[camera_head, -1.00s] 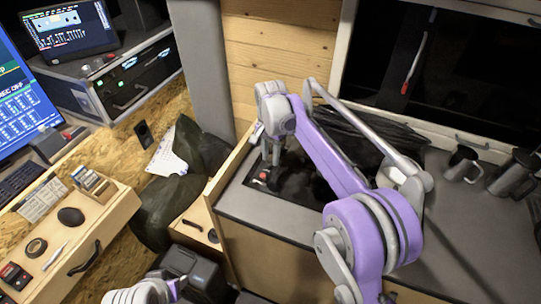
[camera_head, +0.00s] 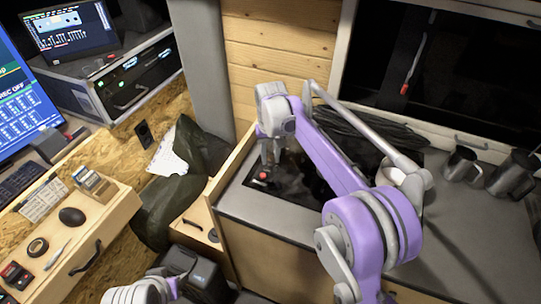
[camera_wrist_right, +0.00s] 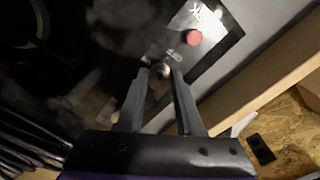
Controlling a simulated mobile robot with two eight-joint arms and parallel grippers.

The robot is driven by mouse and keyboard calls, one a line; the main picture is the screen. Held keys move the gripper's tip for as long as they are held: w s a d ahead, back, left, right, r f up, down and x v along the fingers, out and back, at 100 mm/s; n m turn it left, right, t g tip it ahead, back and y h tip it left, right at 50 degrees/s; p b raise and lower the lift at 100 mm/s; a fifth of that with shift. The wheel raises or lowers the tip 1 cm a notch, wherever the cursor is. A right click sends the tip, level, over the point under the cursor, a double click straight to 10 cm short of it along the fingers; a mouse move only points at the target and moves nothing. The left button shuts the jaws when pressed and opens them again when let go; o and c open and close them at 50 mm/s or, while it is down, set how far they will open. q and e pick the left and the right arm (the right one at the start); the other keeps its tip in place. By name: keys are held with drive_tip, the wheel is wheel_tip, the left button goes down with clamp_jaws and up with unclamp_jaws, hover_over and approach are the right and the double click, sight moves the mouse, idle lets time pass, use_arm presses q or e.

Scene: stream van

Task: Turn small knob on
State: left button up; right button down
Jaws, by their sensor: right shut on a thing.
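The small knob (camera_wrist_right: 160,73) is a round metallic knob on the dark cooktop panel. In the right wrist view it sits between the fingertips of my right gripper (camera_wrist_right: 158,78), which is shut on it. In the head view my right gripper (camera_head: 270,160) points down at the left front corner of the cooktop (camera_head: 292,184), and the knob itself is hidden there. My left gripper is not in view; only a part of my left arm shows at the bottom edge.
A red knob or button (camera_wrist_right: 193,38) sits close beside the small knob, also seen in the head view (camera_head: 263,176). A wooden side panel (camera_head: 230,164) borders the counter on the left. Metal mugs (camera_head: 513,176) stand at the right. Bare counter (camera_head: 262,209) lies in front.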

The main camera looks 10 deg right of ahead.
sight(270, 158)
drive_tip(key=n, duration=0.4)
drive_tip(key=shift+n, duration=2.2)
drive_tip(key=c, duration=0.6)
unclamp_jaws()
drive_tip(key=shift+o, duration=0.2)
drive_tip(key=shift+r, duration=0.1)
wheel_tip(270, 158, up, 11)
drive_tip(key=p, duration=0.1)
drive_tip(key=shift+f, duration=0.2)
